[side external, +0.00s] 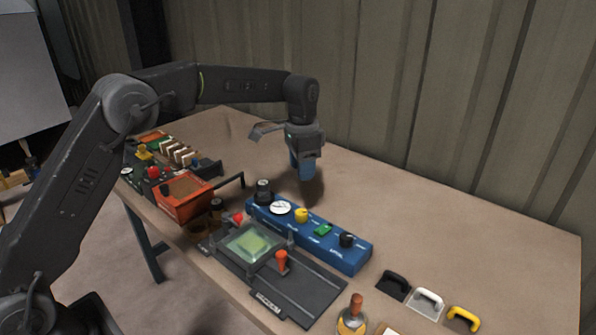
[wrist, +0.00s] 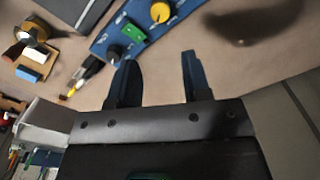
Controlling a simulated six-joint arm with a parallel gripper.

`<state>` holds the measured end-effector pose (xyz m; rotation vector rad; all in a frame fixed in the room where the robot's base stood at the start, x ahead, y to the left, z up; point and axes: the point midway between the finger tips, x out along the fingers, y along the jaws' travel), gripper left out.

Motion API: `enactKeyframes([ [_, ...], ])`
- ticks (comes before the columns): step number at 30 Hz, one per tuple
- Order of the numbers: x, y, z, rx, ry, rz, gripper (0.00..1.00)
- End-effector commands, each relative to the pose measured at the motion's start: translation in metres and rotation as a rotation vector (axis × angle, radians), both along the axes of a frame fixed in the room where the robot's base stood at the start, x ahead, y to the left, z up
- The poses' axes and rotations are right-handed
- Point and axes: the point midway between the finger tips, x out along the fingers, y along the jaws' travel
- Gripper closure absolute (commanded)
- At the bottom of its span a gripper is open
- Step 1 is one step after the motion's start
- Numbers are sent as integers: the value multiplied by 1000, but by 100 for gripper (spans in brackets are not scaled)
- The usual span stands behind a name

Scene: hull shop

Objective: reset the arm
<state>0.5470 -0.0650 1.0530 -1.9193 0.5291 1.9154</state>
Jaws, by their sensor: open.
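My gripper (side external: 303,168) hangs from the bent arm over the tabletop, just behind the blue control panel, pointing down. In the wrist view its two dark blue fingers (wrist: 157,75) stand apart with nothing between them but bare tabletop. The arm reaches across from the left, raised clear of the table. The fingers look apart from everything nearby.
The blue panel (side external: 318,238) has knobs and a green button. In front lies a dark fixture (side external: 310,291) with a clear cover. An orange box (side external: 184,200) sits left; black, white and yellow handles (side external: 463,318) lie right. The table's back right is clear.

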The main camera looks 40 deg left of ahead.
Motion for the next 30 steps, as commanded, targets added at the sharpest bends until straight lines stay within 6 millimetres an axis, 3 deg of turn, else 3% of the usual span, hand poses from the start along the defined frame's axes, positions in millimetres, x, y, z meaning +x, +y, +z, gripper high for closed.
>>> enactKeyframes([
  [4, -12, 1, 18, -1, -26, 24, 56],
  [8, -43, 4, 53, -6, -79, 79, 56],
  [12, -91, 7, 87, -15, -150, 158, 56],
  [18, -167, 11, 114, -38, -250, 268, 56],
  [23, -230, 13, 116, -63, -326, 355, 56],
  [30, -309, 16, 92, -106, -430, 470, 56],
])
